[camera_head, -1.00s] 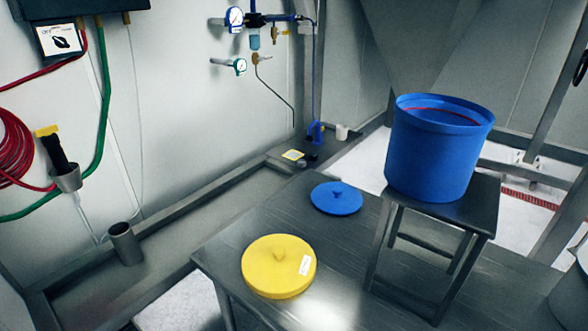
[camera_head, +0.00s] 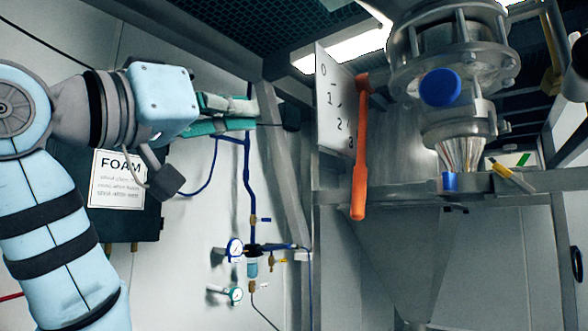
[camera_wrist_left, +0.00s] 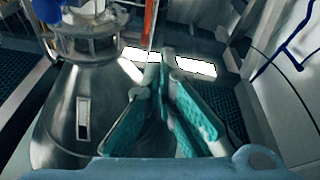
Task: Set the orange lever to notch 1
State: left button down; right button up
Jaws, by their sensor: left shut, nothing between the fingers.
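The orange lever (camera_head: 361,150) hangs nearly straight down from its upper end, in front of the right edge of a white plate (camera_head: 331,125) marked 0 to 3. Its lower end reaches below the 3; I cannot tell exactly which notch it sits at. My left gripper (camera_head: 254,113) is left of the plate, at about the height of the marks, apart from the lever. Its teal fingers are shut and empty. In the left wrist view, the fingertips (camera_wrist_left: 166,58) meet and part of the orange lever (camera_wrist_left: 150,22) shows beyond them. My right gripper is out of view.
A metal sifter body with a blue round cap (camera_head: 440,88) stands right of the lever, above a steel frame and hopper. Gauges (camera_head: 235,249) and blue hoses are on the wall below my gripper. A FOAM sign (camera_head: 118,180) hangs behind my left arm.

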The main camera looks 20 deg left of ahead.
pick_arm(q)
jog(key=s+r+h, duration=0.1)
jog(key=s+r, duration=0.3)
jog(key=s, duration=0.2)
jog(key=w+d+p, duration=0.4)
jog(key=w+d, duration=0.1)
jog(key=w, duration=0.6)
jog(key=shift+w+d+m, duration=0.3)
jog(key=shift+m, duration=0.1)
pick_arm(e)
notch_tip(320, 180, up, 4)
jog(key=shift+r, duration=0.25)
pick_arm(q)
jog(key=shift+s, duration=0.1)
